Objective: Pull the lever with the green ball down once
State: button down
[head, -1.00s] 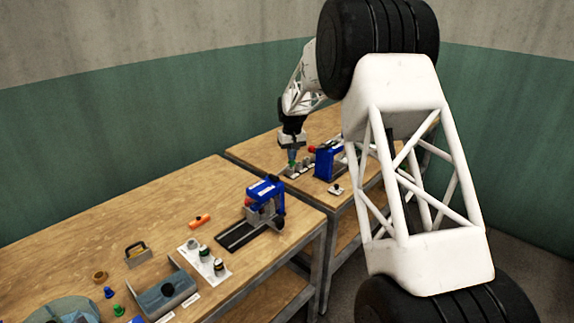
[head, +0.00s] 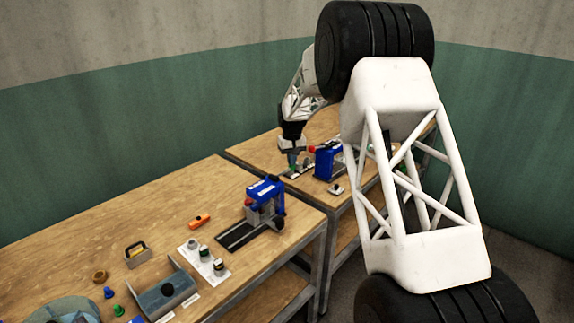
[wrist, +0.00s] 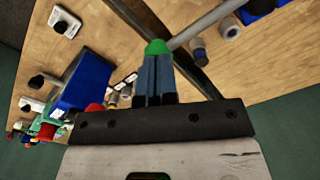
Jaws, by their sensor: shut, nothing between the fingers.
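The green ball (wrist: 157,47) is on the end of a grey lever rod (wrist: 207,22) in the wrist view. My gripper (wrist: 157,62) has its blue-grey fingers together with nothing between them. The fingertips are right at the ball and overlap part of it in the wrist view; I cannot tell whether they touch it. In the head view my gripper (head: 292,160) points down over the far table, and the ball is a tiny green spot at its tips. The press body under this lever is not clear.
A blue press (head: 327,160) with a red ball (head: 312,149) stands right of my gripper, close to it. Another blue press (head: 265,196) is on the near table, with a orange piece (head: 199,221) and several small parts. A gap separates the tables.

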jog(key=shift+f, duration=1.65)
notch_tip(320, 180, up, 13)
jog(key=shift+f, duration=0.2)
dwell(2.2)
